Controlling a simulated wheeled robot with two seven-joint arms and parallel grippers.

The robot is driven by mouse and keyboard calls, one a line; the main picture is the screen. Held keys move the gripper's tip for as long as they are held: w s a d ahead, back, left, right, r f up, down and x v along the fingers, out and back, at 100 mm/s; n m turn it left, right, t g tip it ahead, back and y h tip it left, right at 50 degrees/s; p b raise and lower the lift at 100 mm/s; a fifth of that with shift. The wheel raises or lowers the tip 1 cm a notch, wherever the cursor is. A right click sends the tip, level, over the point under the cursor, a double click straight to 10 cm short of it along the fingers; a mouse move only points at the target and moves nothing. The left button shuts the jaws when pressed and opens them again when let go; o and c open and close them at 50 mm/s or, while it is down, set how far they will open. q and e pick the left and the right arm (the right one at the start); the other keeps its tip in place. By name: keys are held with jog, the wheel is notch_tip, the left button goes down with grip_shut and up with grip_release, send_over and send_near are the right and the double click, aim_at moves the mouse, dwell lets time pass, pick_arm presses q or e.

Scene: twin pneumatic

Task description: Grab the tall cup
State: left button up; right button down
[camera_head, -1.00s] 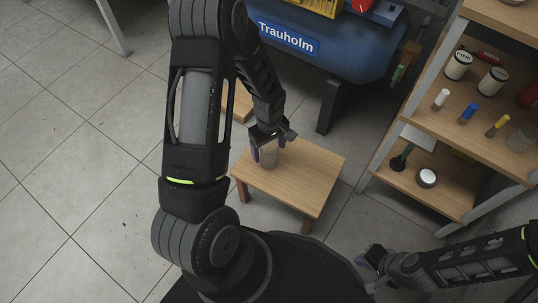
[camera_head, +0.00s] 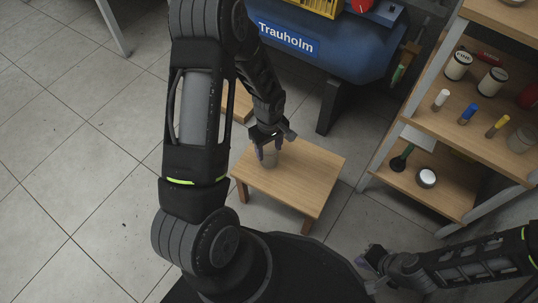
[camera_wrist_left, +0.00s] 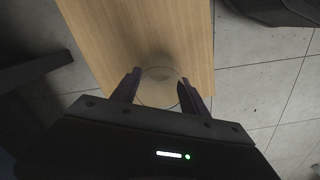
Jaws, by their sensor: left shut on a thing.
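The tall cup (camera_head: 269,157) looks greyish and stands on a small wooden table (camera_head: 300,180) in the head view. My left gripper (camera_head: 268,147) is around the upper part of the cup, shut on it from above. In the left wrist view the cup shows as a faint, see-through round rim (camera_wrist_left: 158,76) between the two fingers (camera_wrist_left: 158,90). My right gripper (camera_head: 370,257) is low at the right, away from the table; it is small and dark, and I cannot tell its jaw opening.
A shelf rack (camera_head: 440,180) with jars, markers and a green-handled tool stands at the right. A blue tank (camera_head: 340,50) marked Trauholm is behind the table. The right part of the tabletop is bare, and tiled floor (camera_head: 80,190) is open at the left.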

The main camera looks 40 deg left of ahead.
pick_arm(q)
jog(key=shift+c, duration=1.4)
jog(key=shift+r, duration=0.15)
notch_tip(320, 180, up, 10)
jog(key=p, duration=0.3)
jog(key=shift+p, duration=0.3)
